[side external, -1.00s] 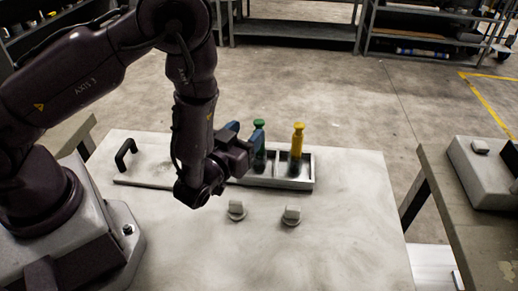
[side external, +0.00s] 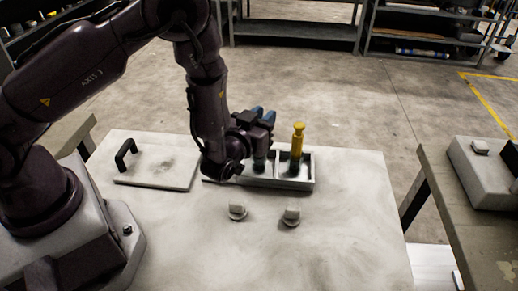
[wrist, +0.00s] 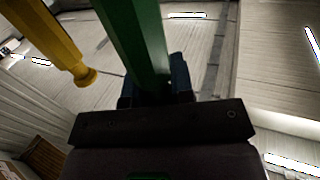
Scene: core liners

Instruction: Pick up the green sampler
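The green sampler (wrist: 147,45) rises close in front of my gripper (wrist: 155,88) in the wrist view, between its two blue fingers. The fingers lie at or very near its sides; I cannot tell whether they press on it. In the side view my gripper (side external: 263,117) is at the sampler's place over the tray (side external: 312,172), and it hides the sampler's green upper part. The sampler appears upright, still standing in the tray's left compartment.
A yellow sampler (side external: 297,141) stands upright in the right compartment, close to my gripper; the wrist view shows it at left (wrist: 50,38). A flat lid (side external: 160,172) with a black handle lies left of the tray. Two knobs (side external: 237,210) (side external: 291,216) sit in front. The table's front right is clear.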

